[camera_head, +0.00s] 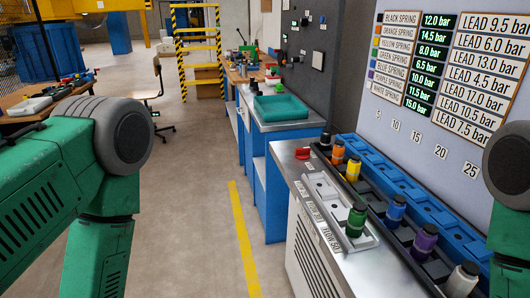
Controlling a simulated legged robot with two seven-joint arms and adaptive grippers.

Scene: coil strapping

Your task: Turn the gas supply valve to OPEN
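I cannot make out with certainty which part is the gas supply valve, and no OPEN mark is readable. A small red part (302,153) sits at the far left corner of the metal-topped bench (287,156); it is too small to tell whether it is a valve handle. My green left arm fills the left side, and part of my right arm shows at the right edge. Neither gripper is in view.
A blue rack (440,213) runs along the bench, beside several coloured canisters, including a green one (356,219) on a grey gauge block (325,187). Wall charts list springs and pressures. The floor left of the yellow line (243,238) is clear.

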